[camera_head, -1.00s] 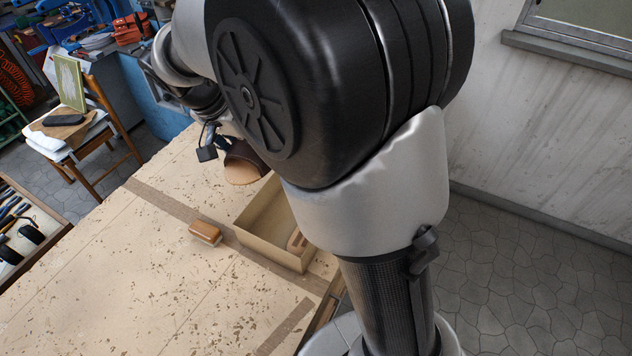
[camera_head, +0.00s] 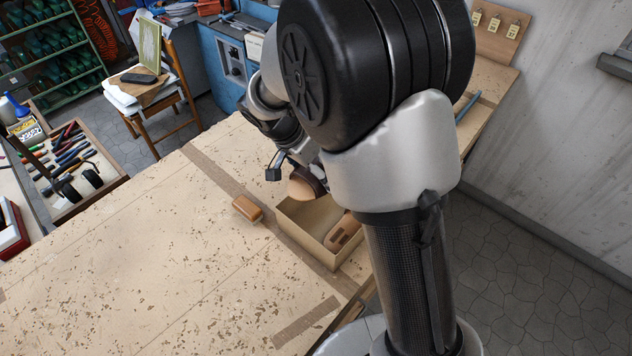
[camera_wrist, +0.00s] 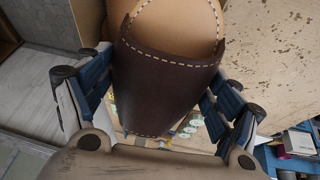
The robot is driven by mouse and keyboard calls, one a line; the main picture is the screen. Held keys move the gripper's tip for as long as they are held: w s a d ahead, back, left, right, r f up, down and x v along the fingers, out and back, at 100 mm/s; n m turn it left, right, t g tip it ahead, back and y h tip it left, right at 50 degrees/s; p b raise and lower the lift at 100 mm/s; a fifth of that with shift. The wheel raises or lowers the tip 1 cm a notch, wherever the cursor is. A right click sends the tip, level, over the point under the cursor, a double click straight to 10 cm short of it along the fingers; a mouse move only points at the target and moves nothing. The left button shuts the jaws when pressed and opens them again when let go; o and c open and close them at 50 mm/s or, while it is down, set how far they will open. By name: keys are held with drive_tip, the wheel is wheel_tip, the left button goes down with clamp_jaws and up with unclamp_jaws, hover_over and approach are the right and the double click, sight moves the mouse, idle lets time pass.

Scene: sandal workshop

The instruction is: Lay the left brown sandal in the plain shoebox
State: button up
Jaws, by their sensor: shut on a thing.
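A brown sandal (camera_head: 308,183) with a dark brown, white-stitched strap (camera_wrist: 165,85) and tan sole (camera_wrist: 180,20) hangs in my gripper (camera_head: 290,172). In the wrist view my gripper's blue-padded fingers (camera_wrist: 160,95) are shut on the strap, one on each side. The plain open shoebox (camera_head: 303,244) stands on the bench. In the head view the sandal overlaps the box's far end; I cannot tell its height above the floor of the box. A brown piece (camera_head: 343,232) lies in the near right part of the box. My arm hides part of the box.
The bench to the left is clear apart from scattered chips. A tool tray (camera_head: 75,165) and a chair (camera_head: 185,100) stand farther left.

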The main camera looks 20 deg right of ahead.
wheel_tip(320, 180, down, 4)
drive_tip(key=shift+w+f+b, duration=0.1)
drive_tip(key=shift+f+b, duration=0.05)
drive_tip(key=shift+b, duration=0.15)
drive_tip(key=shift+f+b, duration=0.3)
drive_tip(key=shift+b, duration=0.2)
drive_tip(key=shift+f+b, duration=0.25)
drive_tip(key=shift+b, duration=0.15)
drive_tip(key=o, duration=1.4)
drive_tip(key=shift+c, duration=0.2)
drive_tip(key=shift+r, duration=0.15)
